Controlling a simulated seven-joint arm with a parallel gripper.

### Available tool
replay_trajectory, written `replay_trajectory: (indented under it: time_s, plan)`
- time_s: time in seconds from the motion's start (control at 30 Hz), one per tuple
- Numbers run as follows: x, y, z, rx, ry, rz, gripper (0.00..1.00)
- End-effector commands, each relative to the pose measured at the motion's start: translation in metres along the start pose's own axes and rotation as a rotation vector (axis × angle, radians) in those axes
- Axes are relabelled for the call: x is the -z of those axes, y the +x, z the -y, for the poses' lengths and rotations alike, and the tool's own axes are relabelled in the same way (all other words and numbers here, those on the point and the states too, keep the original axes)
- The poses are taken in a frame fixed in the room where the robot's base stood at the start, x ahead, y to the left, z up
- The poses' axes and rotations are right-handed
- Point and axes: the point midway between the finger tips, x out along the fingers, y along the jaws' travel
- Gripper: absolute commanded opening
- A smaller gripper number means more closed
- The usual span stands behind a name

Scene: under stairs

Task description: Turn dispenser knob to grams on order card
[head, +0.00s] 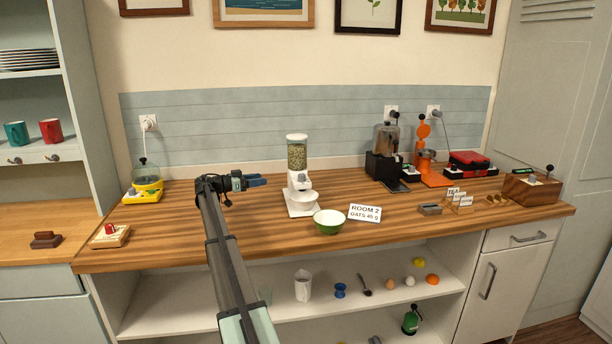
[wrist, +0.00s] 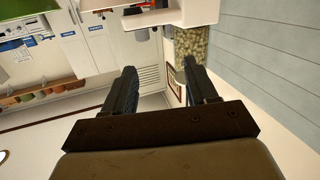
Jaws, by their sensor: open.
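The dispenser (head: 297,153) is a clear cylinder of greenish-tan oats on a white stand, at the middle of the counter. Its knob seems to be the small part on the white body (head: 300,182); its setting is too small to read. A white dish sits under the spout.
A green bowl (head: 330,224) stands in front of the dispenser. A yellow appliance (head: 147,184) is at the left, a black grinder (head: 384,155) and an orange press (head: 430,160) at the right. The counter (head: 165,230) is clear around my arm.

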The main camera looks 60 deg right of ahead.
Motion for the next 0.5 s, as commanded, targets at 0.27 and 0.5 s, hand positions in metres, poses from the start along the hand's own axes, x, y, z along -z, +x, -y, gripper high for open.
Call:
replay_trajectory:
  time_s: [0.27,0.5]
  plan:
    - [0.004,0.060,-0.026,-0.100,0.077,-0.054,0.57]
    - [0.006,0.083,-0.030,-0.105,0.081,-0.056,0.57]
